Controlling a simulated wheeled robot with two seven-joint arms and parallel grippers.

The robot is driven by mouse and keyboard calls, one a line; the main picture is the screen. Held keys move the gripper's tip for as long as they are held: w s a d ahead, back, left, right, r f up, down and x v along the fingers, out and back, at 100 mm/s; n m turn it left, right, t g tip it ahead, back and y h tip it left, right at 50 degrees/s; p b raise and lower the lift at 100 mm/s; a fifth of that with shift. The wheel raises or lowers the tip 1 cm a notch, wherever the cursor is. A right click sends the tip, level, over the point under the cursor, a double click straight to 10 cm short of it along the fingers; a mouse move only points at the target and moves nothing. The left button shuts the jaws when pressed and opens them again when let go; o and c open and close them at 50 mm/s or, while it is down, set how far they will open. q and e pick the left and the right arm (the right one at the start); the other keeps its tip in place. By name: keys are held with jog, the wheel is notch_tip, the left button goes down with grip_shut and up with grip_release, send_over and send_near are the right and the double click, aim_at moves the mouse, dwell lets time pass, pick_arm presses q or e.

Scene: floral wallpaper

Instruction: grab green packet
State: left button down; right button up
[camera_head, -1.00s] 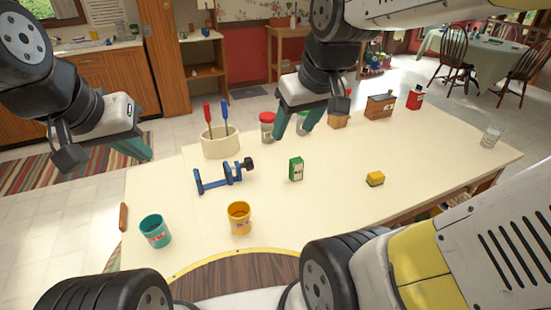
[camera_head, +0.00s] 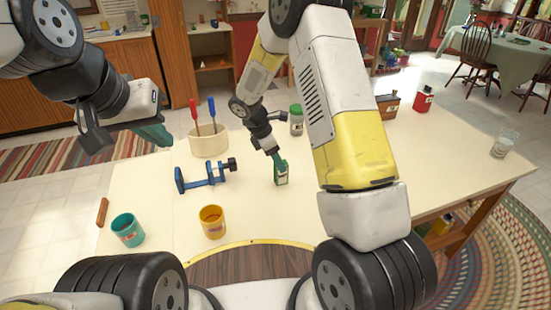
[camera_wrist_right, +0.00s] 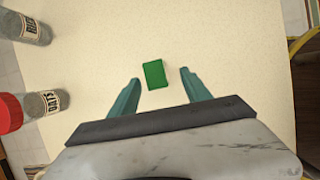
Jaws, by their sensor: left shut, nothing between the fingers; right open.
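The green packet (camera_head: 281,174) stands upright on the cream table, near its middle. In the right wrist view the packet (camera_wrist_right: 155,74) is seen from above, between and just beyond the two teal fingertips. My right gripper (camera_head: 277,160) is over the packet in the head view; its open fingers (camera_wrist_right: 158,82) show on both sides of the packet in the wrist view. I cannot tell whether a finger touches it. My left gripper (camera_head: 155,134) is shut and empty, off the table's left side, apart from the packet.
A blue clamp (camera_head: 205,175), a holder (camera_head: 208,142) with screwdrivers, a teal mug (camera_head: 127,230) and a yellow mug (camera_head: 212,222) stand left of the packet. A green-lidded jar (camera_head: 296,120) is behind. A red-lidded jar (camera_wrist_right: 10,112) shows in the wrist view.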

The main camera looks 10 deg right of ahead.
jog(key=x, duration=0.2)
jog(key=shift+a+f, duration=0.1)
jog(key=shift+f, duration=0.3)
jog(key=x, duration=0.5)
jog(key=shift+w+f, duration=0.35)
grip_shut()
